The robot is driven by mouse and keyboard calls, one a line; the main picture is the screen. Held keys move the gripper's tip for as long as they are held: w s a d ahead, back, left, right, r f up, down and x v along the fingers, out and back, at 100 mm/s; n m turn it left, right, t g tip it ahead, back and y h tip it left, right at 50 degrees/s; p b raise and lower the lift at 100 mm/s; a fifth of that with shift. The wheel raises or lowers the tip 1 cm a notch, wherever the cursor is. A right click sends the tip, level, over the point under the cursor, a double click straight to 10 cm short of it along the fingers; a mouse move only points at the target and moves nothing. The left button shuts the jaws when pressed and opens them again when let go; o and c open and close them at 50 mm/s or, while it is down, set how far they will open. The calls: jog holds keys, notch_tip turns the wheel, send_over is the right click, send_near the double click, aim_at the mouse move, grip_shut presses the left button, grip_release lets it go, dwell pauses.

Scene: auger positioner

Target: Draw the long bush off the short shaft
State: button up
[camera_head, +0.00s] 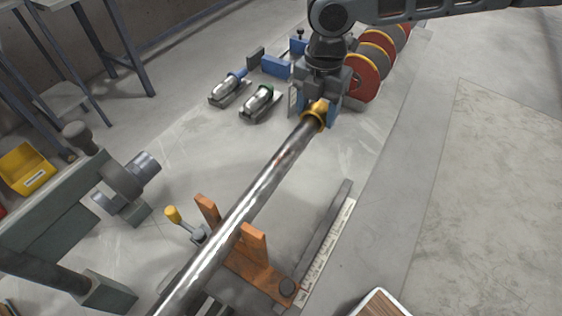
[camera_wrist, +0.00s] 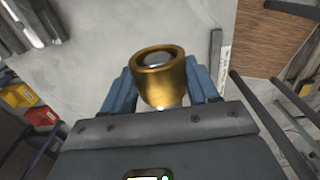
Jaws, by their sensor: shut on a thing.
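The brass-coloured bush (camera_head: 317,111) is at the far end of the long, bright steel shaft (camera_head: 245,205) in the head view. My gripper (camera_head: 323,108) is shut on the bush, coming down from above. In the wrist view the bush (camera_wrist: 163,88) sits between the two blue fingers of my gripper (camera_wrist: 162,92), its dark-rimmed mouth facing up the picture. A grey rounded surface shows inside that mouth. I cannot tell how far the bush and the shaft overlap. The shaft rests between the uprights of an orange cradle (camera_head: 250,262).
Two silver cylinders on dark bases (camera_head: 229,88) lie left of my gripper. Several red and grey discs (camera_head: 362,77) stand close at its right. A grey fixture (camera_head: 70,210) stands at the left, and a ruler strip (camera_head: 327,252) lies right of the cradle.

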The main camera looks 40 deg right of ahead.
jog(key=w+d, duration=0.2)
jog(key=d, duration=0.4)
jog(key=shift+p, duration=0.4)
dwell(0.5)
jog(key=shift+a, duration=0.1)
